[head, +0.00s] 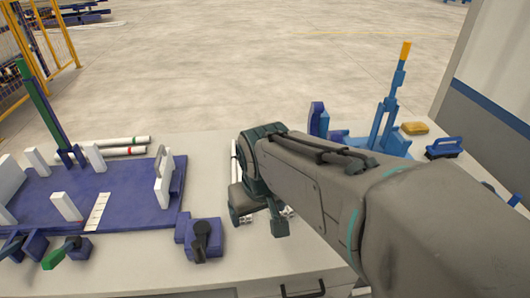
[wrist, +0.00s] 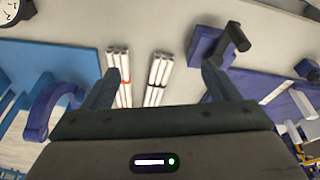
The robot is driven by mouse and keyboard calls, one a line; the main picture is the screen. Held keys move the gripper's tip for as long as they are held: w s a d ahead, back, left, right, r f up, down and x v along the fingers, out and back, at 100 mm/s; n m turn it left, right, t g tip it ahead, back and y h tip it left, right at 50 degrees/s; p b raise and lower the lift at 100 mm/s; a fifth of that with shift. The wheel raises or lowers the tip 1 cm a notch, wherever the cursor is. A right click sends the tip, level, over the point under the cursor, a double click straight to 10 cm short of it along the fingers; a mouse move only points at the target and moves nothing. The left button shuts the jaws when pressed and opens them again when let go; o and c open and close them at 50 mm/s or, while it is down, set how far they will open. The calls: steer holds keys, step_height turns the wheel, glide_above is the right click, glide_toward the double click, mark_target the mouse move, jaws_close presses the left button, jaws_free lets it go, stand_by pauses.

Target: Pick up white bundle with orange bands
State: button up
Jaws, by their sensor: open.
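In the wrist view, a bundle of white pipes with reddish-orange marks (wrist: 119,62) lies on the table beside my left finger. A second white bundle with dark bands (wrist: 158,76) lies to its right, between the fingers in the picture. My gripper (wrist: 161,72) is open and empty, pointing down above the bundles. It appears apart from them; the exact height is unclear. In the head view, my gripper (head: 258,214) and arm hide most of both bundles. Only a strip of white pipe (head: 234,166) shows beside the gripper.
A blue fixture board (head: 130,205) with white uprights stands at left, with a black-knobbed clamp (head: 202,238) near my gripper. White pipes with green and red bands (head: 122,147) lie behind it.

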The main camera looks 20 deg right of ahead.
steer(key=w+d+f+m, duration=0.1)
steer(key=w+d+f, duration=0.2)
steer(key=w+d, duration=0.45)
steer(key=w+d+f+t, duration=0.1)
steer(key=w+d+f, duration=0.25)
steer(key=w, duration=0.65)
steer(key=w+d+f+m, duration=0.1)
steer(key=w+d+f, duration=0.2)
steer(key=w+d, duration=0.45)
steer(key=shift+h, duration=0.3)
steer(key=w+f, duration=0.1)
steer(key=f, duration=0.1)
steer(key=w+f, duration=0.2)
steer(key=f, duration=0.1)
steer(key=w+a+f, duration=0.1)
steer(key=w+f, duration=0.1)
steer(key=f, duration=0.1)
steer(key=shift+a+p+x, duration=0.2)
steer(key=shift+p+x, duration=0.35)
steer(key=shift+x, duration=2.05)
steer(key=shift+w+r, duration=0.1)
steer(key=shift+w, duration=0.05)
steer(key=c, duration=1.3)
